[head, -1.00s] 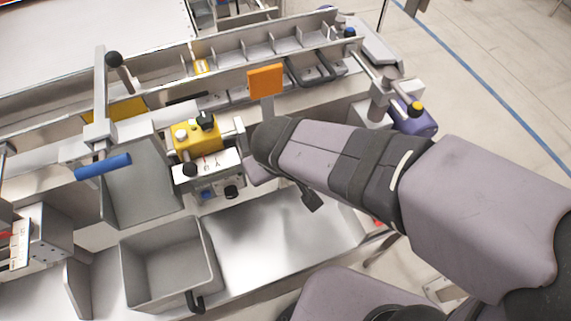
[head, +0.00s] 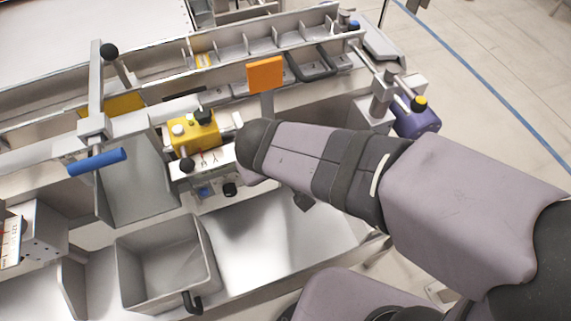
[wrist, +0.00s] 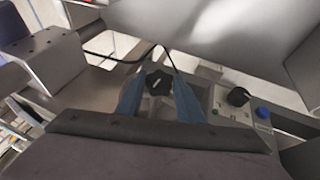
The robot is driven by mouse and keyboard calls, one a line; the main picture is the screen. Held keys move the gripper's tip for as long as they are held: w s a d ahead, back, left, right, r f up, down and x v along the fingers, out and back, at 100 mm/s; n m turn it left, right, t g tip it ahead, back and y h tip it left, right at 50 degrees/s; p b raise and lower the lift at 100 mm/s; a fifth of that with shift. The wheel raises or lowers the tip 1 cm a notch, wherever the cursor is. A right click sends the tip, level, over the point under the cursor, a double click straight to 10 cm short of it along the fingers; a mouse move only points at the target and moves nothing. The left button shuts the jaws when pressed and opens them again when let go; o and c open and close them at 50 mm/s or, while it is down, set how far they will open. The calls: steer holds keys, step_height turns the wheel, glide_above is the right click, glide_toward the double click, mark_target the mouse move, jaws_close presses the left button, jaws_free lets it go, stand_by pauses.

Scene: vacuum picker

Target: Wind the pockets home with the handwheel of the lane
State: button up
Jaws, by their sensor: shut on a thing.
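In the wrist view my gripper (wrist: 158,92) has its two blue-grey fingers on either side of a dark lobed knob (wrist: 157,80) with a pale mark on top. It looks like the handwheel and sits between the fingers. In the head view my wrist hides the fingers and this knob, just right of the yellow unit (head: 193,134). The long divided rail (head: 262,42), with several open pockets between thin upright walls, runs across the back. Which pocket position is home cannot be told.
A panel with black knobs (head: 230,190) and a blue button (head: 203,192) stands close left of my wrist. An orange plate (head: 265,75) rises just behind it.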

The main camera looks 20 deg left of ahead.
steer(key=shift+s+a+f+t+h+b, duration=0.1)
steer(key=shift+t+h+b, duration=0.55)
steer(key=shift+b, duration=0.2)
steer(key=shift+n, duration=0.3)
steer(key=o, duration=1.1)
steer(key=shift+c, duration=0.2)
steer(key=v, duration=0.7)
steer(key=shift+s, duration=0.15)
